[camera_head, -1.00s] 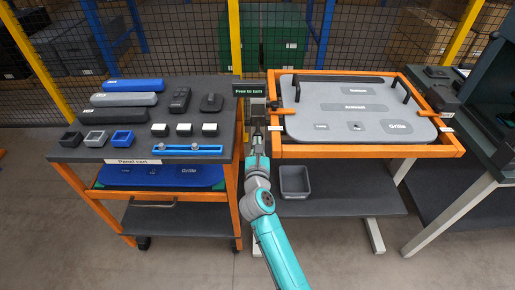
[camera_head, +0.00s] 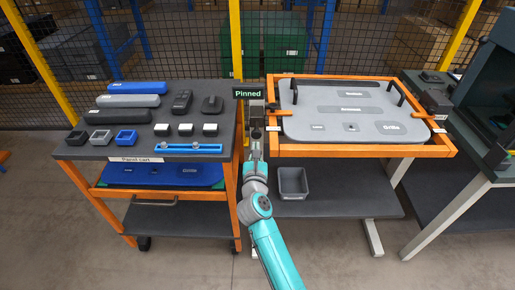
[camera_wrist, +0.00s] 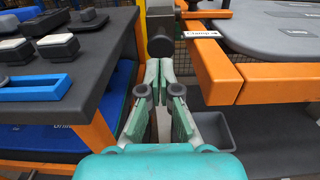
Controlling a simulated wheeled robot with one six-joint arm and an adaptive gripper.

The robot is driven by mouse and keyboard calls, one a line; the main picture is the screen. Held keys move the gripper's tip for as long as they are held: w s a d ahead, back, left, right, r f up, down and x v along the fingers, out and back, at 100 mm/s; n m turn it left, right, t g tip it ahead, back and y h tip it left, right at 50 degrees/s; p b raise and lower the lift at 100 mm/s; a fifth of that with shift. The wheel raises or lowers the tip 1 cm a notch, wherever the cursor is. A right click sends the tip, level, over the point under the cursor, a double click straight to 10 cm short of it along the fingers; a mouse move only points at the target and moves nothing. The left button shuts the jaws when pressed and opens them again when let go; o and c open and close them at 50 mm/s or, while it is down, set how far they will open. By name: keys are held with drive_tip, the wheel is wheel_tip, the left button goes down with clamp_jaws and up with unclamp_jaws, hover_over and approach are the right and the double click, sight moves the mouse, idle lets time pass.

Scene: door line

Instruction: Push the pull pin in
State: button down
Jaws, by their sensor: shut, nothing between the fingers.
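The pull pin shows in the wrist view as a dark round knob (camera_wrist: 160,38) on a grey post, straight ahead of my fingertips. A small sign (camera_head: 252,93) above the post in the head view reads "Pinned". My gripper (camera_wrist: 159,66) is shut with nothing between its fingers. Its tips are at the lower part of the knob, touching it or very close; I cannot tell which. In the head view my gripper (camera_head: 256,143) is in the gap between the cart and the orange frame. The pin's shaft is hidden.
The panel cart (camera_head: 75,151) with blocks and trays stands close on the left. The orange frame (camera_head: 350,151) with a grey panel (camera_head: 360,127) is close on the right. A grey bin (camera_head: 292,182) sits on the shelf below. A mesh fence is behind.

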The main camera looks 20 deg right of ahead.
drive_tip(key=v, duration=1)
drive_tip(key=s+d+f+n+t, duration=0.1)
drive_tip(key=s+d+f+n, duration=0.15)
drive_tip(key=s+n, duration=0.65)
drive_tip(key=s+d+f+n+t, duration=0.1)
drive_tip(key=s+d+n, duration=0.4)
drive_tip(key=s, duration=0.7)
drive_tip(key=s+a+n+g+y, duration=0.2)
drive_tip(key=s+n, duration=1)
drive_tip(key=s, duration=0.1)
drive_tip(key=s+a+n+g+y, duration=0.2)
drive_tip(key=s+n+y, duration=0.1)
drive_tip(key=s+n, duration=1)
drive_tip(key=shift+a+n+y, duration=0.2)
drive_tip(key=shift+n+y, duration=0.1)
drive_tip(key=shift+s, duration=0.1)
